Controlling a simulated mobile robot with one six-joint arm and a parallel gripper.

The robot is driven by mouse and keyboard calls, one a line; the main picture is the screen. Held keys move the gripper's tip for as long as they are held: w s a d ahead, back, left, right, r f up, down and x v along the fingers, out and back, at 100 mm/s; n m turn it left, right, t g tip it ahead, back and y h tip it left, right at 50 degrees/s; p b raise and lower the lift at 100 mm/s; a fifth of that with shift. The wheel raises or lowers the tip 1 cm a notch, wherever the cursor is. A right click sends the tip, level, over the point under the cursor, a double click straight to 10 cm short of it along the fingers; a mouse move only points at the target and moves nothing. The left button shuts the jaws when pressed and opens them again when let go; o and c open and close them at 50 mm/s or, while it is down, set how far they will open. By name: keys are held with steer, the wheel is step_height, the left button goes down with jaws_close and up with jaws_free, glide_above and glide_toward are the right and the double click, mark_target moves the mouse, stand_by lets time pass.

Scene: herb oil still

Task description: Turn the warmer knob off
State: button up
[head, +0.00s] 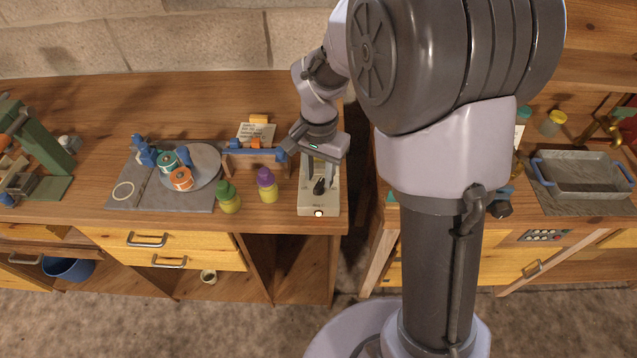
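The warmer (308,208) is a pale box at the right front of the left bench. Its black knob (319,187) sits on the top face, and a small lit white lamp (319,213) shows on the front edge. My gripper (318,166) points down just behind the knob and covers the back part of the warmer. Its fingers are small and partly hidden by the gripper body, so I cannot tell how far apart they are or whether they touch the knob.
A green-capped jar (229,198) and a purple-capped jar (267,186) stand left of the warmer. A round grey plate (205,163) carries spools further left. A gap separates this bench from the right one, which holds a metal tray (585,173).

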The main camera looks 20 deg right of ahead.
step_height(320, 180, down, 2)
steer(key=shift+f, duration=0.1)
jaws_close()
